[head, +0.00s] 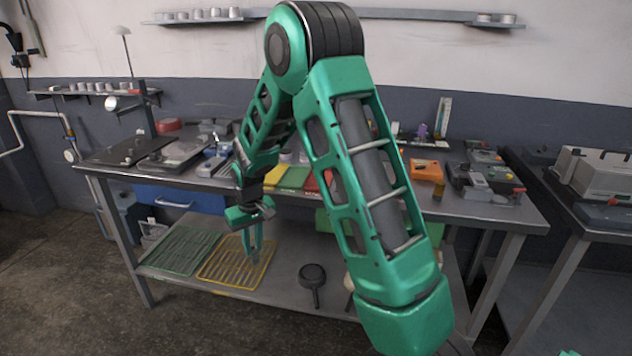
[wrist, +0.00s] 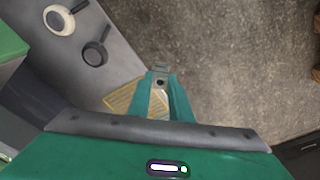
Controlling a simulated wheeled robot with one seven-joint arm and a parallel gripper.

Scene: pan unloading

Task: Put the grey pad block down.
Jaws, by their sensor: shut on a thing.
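My gripper (head: 253,243) hangs fingers-down in front of the workbench, over the lower shelf near the yellow rack in the head view. In the wrist view my gripper (wrist: 160,86) is shut on the grey pad block (wrist: 160,74), a small grey piece with a dark round spot, held between the fingertips. In the head view the block is too small to make out clearly at the finger ends. The wrist view shows floor behind the block, with the shelf edge to its left. I cannot tell its exact height.
The lower shelf (head: 290,262) holds a green rack (head: 182,250), a yellow rack (head: 232,270), a dark pan (head: 312,274) and a cream pan (wrist: 60,18) partly hidden by my arm in the head view. The bench top above is crowded. Bare floor lies in front.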

